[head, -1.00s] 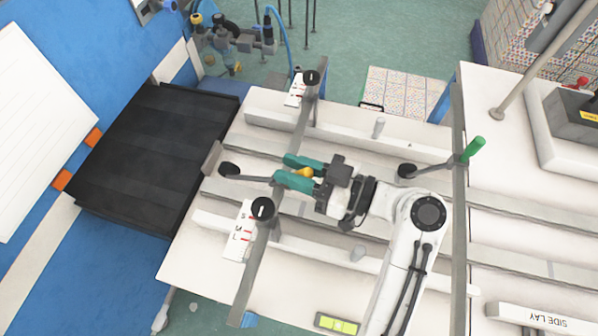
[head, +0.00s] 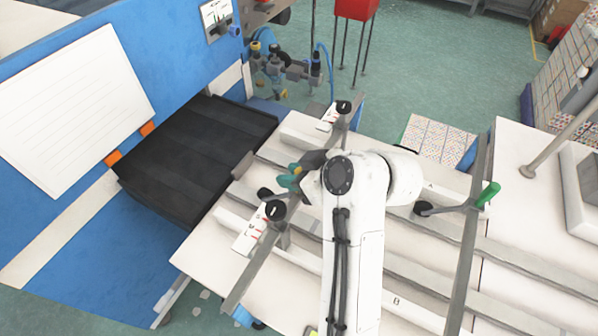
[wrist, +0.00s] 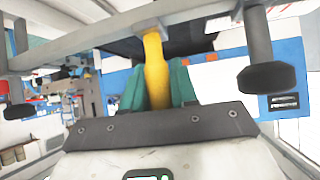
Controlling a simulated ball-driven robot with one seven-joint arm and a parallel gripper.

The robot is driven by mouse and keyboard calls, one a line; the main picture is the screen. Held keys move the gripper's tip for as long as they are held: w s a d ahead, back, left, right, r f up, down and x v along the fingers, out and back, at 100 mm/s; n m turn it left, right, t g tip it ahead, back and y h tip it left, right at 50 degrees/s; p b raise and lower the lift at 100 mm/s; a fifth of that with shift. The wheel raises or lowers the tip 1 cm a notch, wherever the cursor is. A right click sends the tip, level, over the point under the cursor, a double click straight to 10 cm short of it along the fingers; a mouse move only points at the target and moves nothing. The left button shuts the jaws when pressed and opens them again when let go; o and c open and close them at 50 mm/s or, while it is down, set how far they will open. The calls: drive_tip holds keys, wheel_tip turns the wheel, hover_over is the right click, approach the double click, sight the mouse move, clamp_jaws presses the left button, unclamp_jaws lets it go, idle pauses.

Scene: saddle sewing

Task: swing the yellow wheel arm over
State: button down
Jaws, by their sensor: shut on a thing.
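The yellow handle of the wheel arm (wrist: 155,65) stands between the teal fingers of my gripper (wrist: 157,90) in the wrist view. The fingers are shut on it. A dark wheel (head: 264,193) sits just left of the fingers, close to the front black knob (head: 274,210). Most of the bar between wheel and handle is hidden by my gripper and arm.
A green-handled wheel arm (head: 487,195) is on the right crossbar. Another black knob (head: 343,107) tops the left crossbar's far end. A black ramp (head: 195,160) lies left of the white table (head: 215,258). Long rails run across the table.

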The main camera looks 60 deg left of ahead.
drive_tip(key=shift+a+h, duration=0.1)
drive_tip(key=shift+h, duration=0.2)
drive_tip(key=c, duration=1)
unclamp_jaws()
drive_tip(key=shift+s+a, duration=0.1)
drive_tip(key=shift+o, duration=0.2)
drive_tip(key=b+v, duration=0.1)
drive_tip(key=v, duration=1)
drive_tip(key=shift+b, duration=0.3)
drive_tip(key=shift+f, duration=0.15)
